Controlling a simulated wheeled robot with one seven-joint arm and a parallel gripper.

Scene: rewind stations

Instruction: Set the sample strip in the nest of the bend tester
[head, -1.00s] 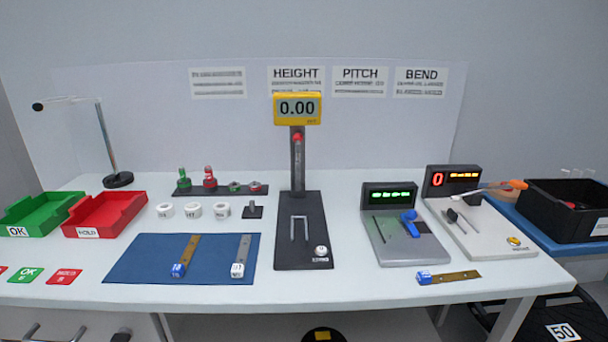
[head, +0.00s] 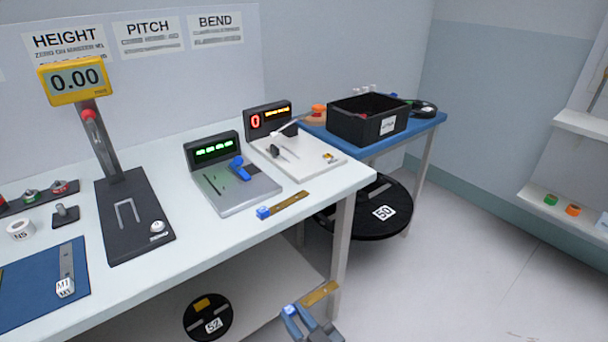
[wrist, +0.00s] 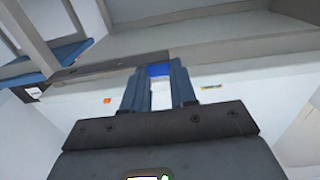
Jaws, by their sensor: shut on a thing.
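My gripper (head: 302,314) is at the bottom of the head view, out in front of the table. It is shut on a brass-coloured sample strip (head: 321,292) that sticks out to the upper right. In the wrist view a blue piece (wrist: 158,70) sits between the blue fingers. The bend tester (head: 318,158) is a white plate with a dark display showing a red 0, at the table's right end. A lever with an orange end stands over its plate, and its nest is too small to make out clearly. The gripper is well apart from the tester.
Another brass strip with a blue end (head: 290,202) lies near the table's front edge. The grey pitch tester (head: 237,190) stands left of the bend tester. A black crate (head: 352,128) is on the blue side table. A black round base marked 50 (head: 360,215) is below. Floor at right is clear.

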